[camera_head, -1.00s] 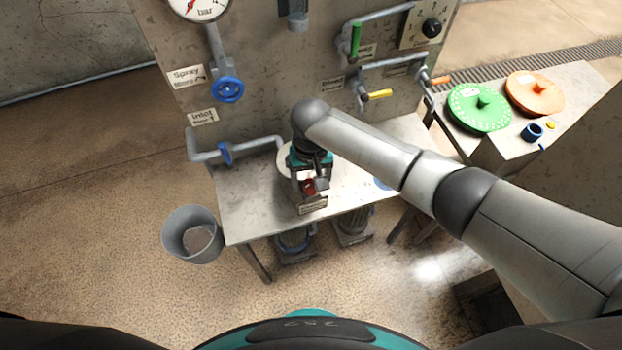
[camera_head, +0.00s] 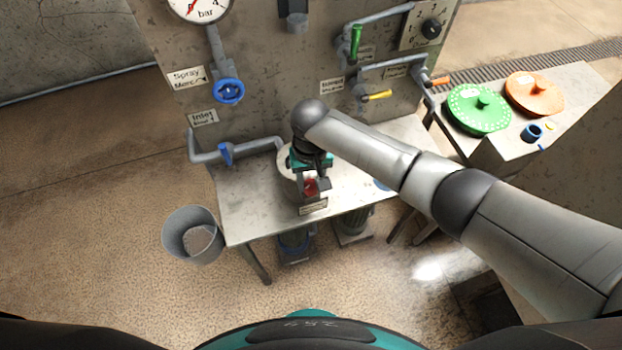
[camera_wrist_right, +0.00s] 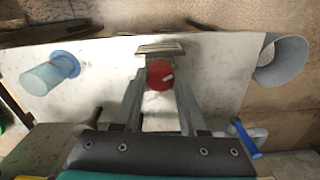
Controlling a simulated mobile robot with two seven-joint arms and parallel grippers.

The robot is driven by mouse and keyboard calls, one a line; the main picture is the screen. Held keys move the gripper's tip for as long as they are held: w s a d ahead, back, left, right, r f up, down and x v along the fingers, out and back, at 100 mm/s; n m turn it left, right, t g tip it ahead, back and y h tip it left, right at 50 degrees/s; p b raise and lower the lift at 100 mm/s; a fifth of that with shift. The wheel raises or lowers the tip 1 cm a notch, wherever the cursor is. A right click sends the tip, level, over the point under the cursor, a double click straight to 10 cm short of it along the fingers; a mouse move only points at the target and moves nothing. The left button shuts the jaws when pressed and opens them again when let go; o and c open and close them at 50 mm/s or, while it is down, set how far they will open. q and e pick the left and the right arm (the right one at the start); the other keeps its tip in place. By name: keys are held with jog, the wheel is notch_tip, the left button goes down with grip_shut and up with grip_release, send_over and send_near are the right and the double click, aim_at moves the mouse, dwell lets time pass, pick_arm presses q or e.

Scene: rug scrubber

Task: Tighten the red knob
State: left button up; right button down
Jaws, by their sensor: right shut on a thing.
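The red knob (camera_head: 311,187) faces the front of the bench, just above a small label plate (camera_head: 313,207). In the right wrist view the red knob (camera_wrist_right: 160,75) shows a white mark on its face. My right gripper (camera_head: 312,186) reaches down over the bench and is shut on the knob. In the right wrist view its two fingers (camera_wrist_right: 159,85) stand on either side of the knob. My left gripper is not in view.
A metal panel behind carries a blue valve wheel (camera_head: 229,90), a blue lever (camera_head: 226,154) and a yellow lever (camera_head: 377,96). A grey bucket (camera_head: 192,234) stands left of the bench (camera_head: 240,225). Green (camera_head: 479,108) and orange (camera_head: 535,92) lids lie at the right.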

aim_at(311, 184)
jog(key=shift+r+n+p, duration=0.1)
jog(key=shift+n+p, duration=0.35)
jog(key=shift+n, duration=0.35)
jog(key=shift+n+p, duration=0.45)
jog(key=shift+n, duration=0.75)
jog(key=shift+c, duration=2.2)
grip_release()
notch_tip(311, 184, up, 15)
jog(key=p, duration=0.3)
